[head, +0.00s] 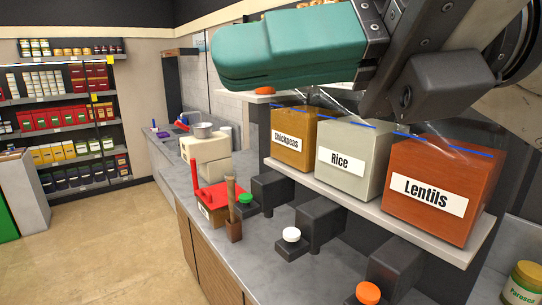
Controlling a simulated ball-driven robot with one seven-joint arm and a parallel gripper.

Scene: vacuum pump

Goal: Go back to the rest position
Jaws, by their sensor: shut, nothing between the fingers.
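My gripper (230,62) fills the top of the head view, with its teal fingers pointing left. The fingers are shut against each other with nothing between them. My gripper and wrist are in front of the tops of the bins. The gripper looks clear of the bins, though its exact distance from them cannot be told.
Chickpeas (291,143), Rice (345,163) and Lentils (440,196) bins stand on a pale shelf (372,212). Below are dark dispensers with green, white and orange knobs. The counter (262,262) holds a red-lidded box (209,202). Open floor (110,245) lies left; stocked shelves (66,115) stand behind.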

